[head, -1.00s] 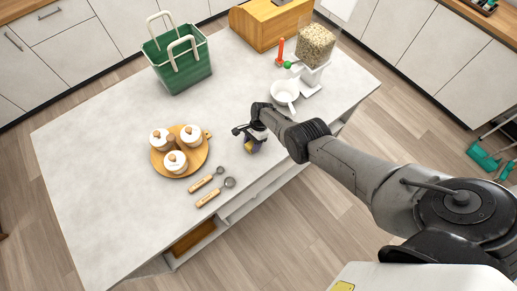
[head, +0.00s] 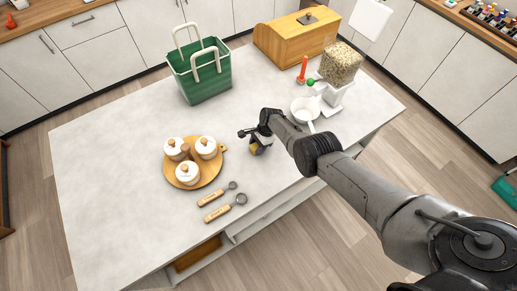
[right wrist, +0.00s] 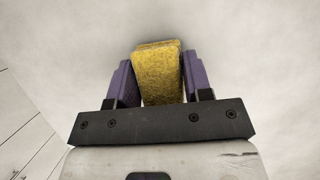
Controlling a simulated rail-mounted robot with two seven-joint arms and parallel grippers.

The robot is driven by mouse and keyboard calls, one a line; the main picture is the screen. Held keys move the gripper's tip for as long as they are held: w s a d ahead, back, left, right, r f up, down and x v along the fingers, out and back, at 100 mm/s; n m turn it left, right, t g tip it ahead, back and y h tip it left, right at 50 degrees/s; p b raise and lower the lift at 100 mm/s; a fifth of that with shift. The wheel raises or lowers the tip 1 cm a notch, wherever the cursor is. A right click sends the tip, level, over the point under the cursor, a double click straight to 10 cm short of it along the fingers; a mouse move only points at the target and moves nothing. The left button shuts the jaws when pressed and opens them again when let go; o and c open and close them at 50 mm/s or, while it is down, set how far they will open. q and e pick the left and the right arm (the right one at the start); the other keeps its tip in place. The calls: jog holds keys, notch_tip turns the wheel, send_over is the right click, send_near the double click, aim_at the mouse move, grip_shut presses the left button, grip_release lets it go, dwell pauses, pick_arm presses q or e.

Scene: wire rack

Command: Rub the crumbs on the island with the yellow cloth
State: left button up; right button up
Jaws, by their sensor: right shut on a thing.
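The island (head: 110,150) has a pale grey top. My right gripper (head: 257,146) is over its front part, right of the round wooden board and left of the white pan. In the right wrist view, the purple fingers of my right gripper (right wrist: 160,85) are shut on the folded yellow cloth (right wrist: 160,72), which sticks out beyond them against the pale surface. I cannot tell whether the cloth touches the top. In the head view the cloth is mostly hidden by the gripper. I cannot make out any crumbs. My left gripper is not in view.
A wooden board (head: 207,181) with three white lidded jars and two spoons (head: 226,208) lie left of the gripper. A white pan (head: 304,108), grain dispenser (head: 341,64), green basket (head: 200,80) and wooden box (head: 295,42) stand farther back. The island's left part is clear.

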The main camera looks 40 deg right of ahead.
aim_at(261, 158)
jog(key=shift+s+r+p, duration=0.15)
jog(key=shift+s+p, duration=0.2)
jog(key=shift+s, duration=0.2)
jog(key=shift+s+p, duration=0.25)
jog(key=shift+p, duration=0.05)
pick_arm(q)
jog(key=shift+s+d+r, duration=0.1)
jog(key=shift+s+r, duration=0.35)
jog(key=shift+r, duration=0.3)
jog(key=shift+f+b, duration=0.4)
pick_arm(e)
jog(key=shift+s+d+f, duration=0.1)
jog(key=shift+f, duration=0.35)
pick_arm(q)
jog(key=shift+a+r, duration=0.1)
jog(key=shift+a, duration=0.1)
pick_arm(e)
jog(key=shift+s+r+p, duration=0.25)
jog(key=shift+s+p, duration=0.5)
jog(key=shift+p, duration=0.4)
jog(key=shift+s+f+p, duration=0.1)
jog(key=shift+s+p, duration=0.35)
jog(key=shift+s, duration=0.05)
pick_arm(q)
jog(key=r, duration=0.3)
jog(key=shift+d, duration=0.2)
pick_arm(e)
jog(key=shift+f, duration=0.15)
